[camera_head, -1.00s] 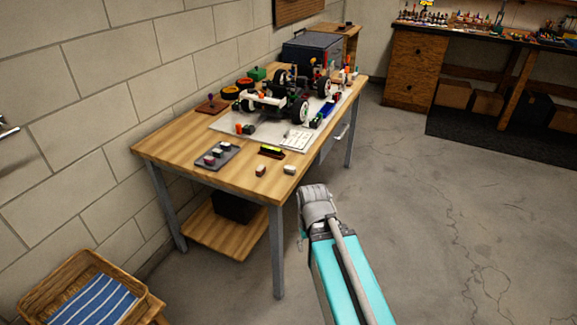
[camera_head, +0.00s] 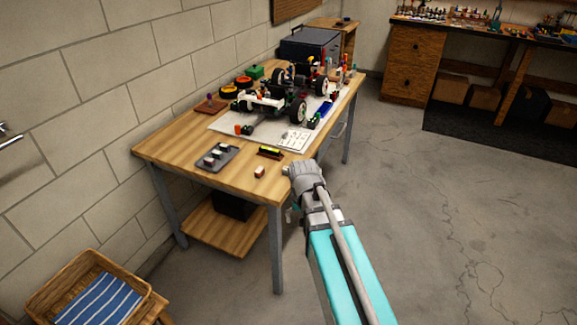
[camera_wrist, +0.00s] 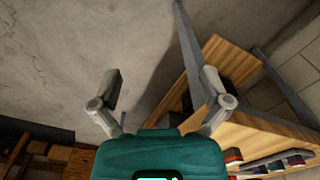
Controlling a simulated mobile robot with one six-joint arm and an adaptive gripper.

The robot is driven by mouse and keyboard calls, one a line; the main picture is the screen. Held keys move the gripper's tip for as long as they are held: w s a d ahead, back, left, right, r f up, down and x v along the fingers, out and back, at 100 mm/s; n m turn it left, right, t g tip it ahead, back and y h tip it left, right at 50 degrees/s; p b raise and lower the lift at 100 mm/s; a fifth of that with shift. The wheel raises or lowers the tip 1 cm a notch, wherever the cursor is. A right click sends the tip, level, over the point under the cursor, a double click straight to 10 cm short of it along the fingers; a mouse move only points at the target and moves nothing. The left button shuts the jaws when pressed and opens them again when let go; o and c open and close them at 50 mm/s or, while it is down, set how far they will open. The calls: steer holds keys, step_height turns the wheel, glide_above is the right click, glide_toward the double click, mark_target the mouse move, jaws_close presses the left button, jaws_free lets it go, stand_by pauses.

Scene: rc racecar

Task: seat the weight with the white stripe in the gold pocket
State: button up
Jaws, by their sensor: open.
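A small pale block with a reddish-brown part (camera_head: 259,171) stands on the bench near its front edge. A dark grey tray (camera_head: 229,163) behind it to the left holds several small blocks with pale tops. At this size I cannot tell which weight has the white stripe, and I cannot make out a gold pocket. My gripper (camera_wrist: 158,92) is open and empty, its two fingers wide apart, off the bench's front right corner over the floor. In the head view my arm mostly hides it.
The wooden bench (camera_head: 190,171) carries a white-and-black racecar (camera_head: 262,101) on a pale mat (camera_head: 222,124), and a black-yellow-red piece (camera_head: 270,152). A basket with a striped cloth (camera_head: 98,304) is at lower left. The floor (camera_head: 430,220) to the right is clear.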

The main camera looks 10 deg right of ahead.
mark_target(288, 169)
steer(key=w+r+m+p, duration=0.2)
steer(key=w+r+p, duration=0.5)
steer(key=w, duration=0.4)
steer(key=w+r+m+p, duration=0.3)
steer(key=w+r+p, duration=0.3)
steer(key=w, duration=0.5)
step_height(288, 169, up, 2)
steer(key=shift+w+r+m+p, duration=0.15)
steer(key=shift+w+m+p, duration=0.15)
steer(key=shift+w+p, duration=0.1)
step_height(288, 169, down, 9)
steer(key=b, duration=0.8)
steer(key=shift+r+b, duration=0.15)
steer(key=shift+b, duration=0.2)
steer(key=shift+s, duration=0.1)
steer(key=shift+s+f+b, duration=0.15)
steer(key=shift+f+b, duration=2.45)
steer(key=shift+d, duration=0.1)
